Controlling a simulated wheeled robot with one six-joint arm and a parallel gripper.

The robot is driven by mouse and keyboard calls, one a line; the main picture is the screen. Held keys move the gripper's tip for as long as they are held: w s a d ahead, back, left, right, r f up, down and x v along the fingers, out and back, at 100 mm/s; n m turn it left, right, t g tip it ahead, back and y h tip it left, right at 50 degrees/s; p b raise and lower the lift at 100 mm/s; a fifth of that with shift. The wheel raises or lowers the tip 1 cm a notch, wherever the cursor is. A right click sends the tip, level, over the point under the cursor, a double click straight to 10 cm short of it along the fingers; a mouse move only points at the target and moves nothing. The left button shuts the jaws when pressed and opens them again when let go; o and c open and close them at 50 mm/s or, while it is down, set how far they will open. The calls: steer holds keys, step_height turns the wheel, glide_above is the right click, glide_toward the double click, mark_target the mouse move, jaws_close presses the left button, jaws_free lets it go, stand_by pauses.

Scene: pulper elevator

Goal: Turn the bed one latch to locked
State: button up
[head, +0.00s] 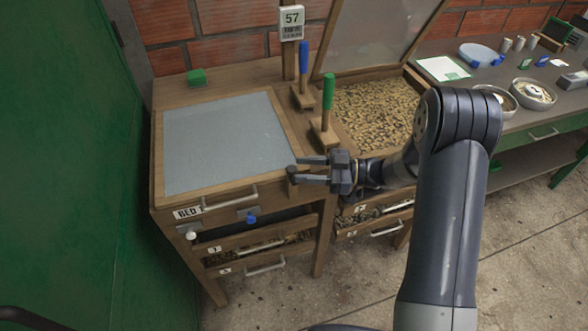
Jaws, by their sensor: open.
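Bed one is the left wooden unit, with a flat grey lid panel (225,140) lying shut on top and a "BED 1" label (188,212) on its front edge. A blue knob (251,218) on a metal plate and a white knob (191,235) are on its front. I cannot tell which of them is the latch, or how it is set. My gripper (297,170) is open, with its fingers pointing left over the unit's right edge. A small dark brown piece near the fingertips is partly hidden. The gripper is up and right of both knobs.
The right bed (374,115) stands open, full of beans, its lid raised. Blue-handled (303,62) and green-handled (328,92) tools stand between the beds. Bean-filled drawers with metal handles are below. A green wall closes off the left; a bench with bowls (533,94) is right.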

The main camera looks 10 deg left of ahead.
mark_target(292, 168)
steer(key=w+d, duration=0.1)
steer(key=d, duration=0.5)
steer(key=shift+d+b, duration=0.4)
steer(key=shift+w+a, duration=0.1)
steer(key=a, duration=0.3)
steer(key=s+a+p, duration=0.1)
steer(key=a, duration=0.3)
steer(key=s+a+p, duration=0.1)
steer(key=a, duration=0.2)
steer(key=shift+a, duration=0.4)
steer(key=shift+d+m+t+p, duration=0.1)
steer(key=shift+m+t+p, duration=0.25)
steer(key=shift+m+t, duration=0.55)
steer(key=shift+w+t, duration=0.1)
steer(key=shift+t, duration=0.3)
steer(key=shift+n+g+b, duration=0.3)
steer(key=shift+n+g, duration=0.2)
steer(key=shift+g, duration=0.1)
